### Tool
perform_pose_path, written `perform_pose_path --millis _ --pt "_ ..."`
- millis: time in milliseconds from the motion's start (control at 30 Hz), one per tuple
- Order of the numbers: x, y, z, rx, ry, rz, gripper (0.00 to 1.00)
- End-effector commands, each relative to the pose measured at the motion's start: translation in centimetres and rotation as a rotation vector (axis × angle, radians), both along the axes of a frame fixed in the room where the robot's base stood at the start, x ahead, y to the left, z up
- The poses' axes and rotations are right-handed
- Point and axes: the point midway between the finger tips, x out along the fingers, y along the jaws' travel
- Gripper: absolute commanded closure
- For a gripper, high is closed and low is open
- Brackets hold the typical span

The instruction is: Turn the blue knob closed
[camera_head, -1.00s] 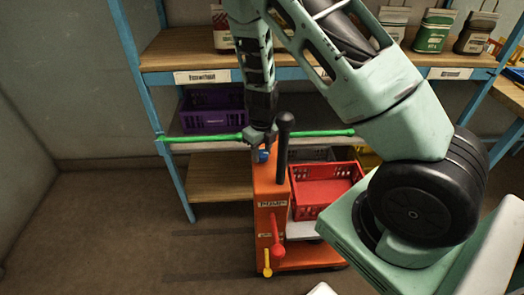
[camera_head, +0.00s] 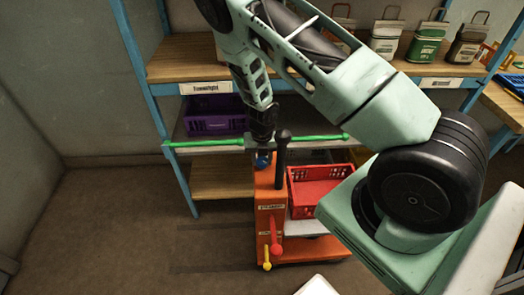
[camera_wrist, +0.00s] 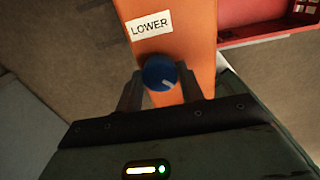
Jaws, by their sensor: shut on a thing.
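The blue knob (camera_wrist: 160,73) is a round dial with a white mark on its face, set on the orange post of a cart (camera_head: 269,210). In the wrist view my gripper (camera_wrist: 163,85) has one finger on each side of the knob, shut on it. The white mark points down and slightly right. In the head view the knob (camera_head: 262,162) shows as a small blue spot below my gripper (camera_head: 262,150), partly hidden by it. A label reading LOWER (camera_wrist: 152,27) is on the orange face near the knob.
A black upright handle (camera_head: 282,155) stands right beside my gripper. A red crate (camera_head: 321,190) sits on the cart. A red lever (camera_head: 276,235) and a yellow lever (camera_head: 266,258) are lower on the post. A green bar (camera_head: 205,142) runs along the shelf behind. Floor at left is clear.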

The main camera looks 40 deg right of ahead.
Motion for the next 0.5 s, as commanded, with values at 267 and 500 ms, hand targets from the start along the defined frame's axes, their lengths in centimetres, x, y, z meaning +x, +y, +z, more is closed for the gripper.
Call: perform_pose_path --millis 267,500 --pt "-0.01 -0.03 0.63 -0.001 0.0 -0.265 0.85" --pt "0.02 -0.08 0.52 0.0 0.0 -0.481 0.85"
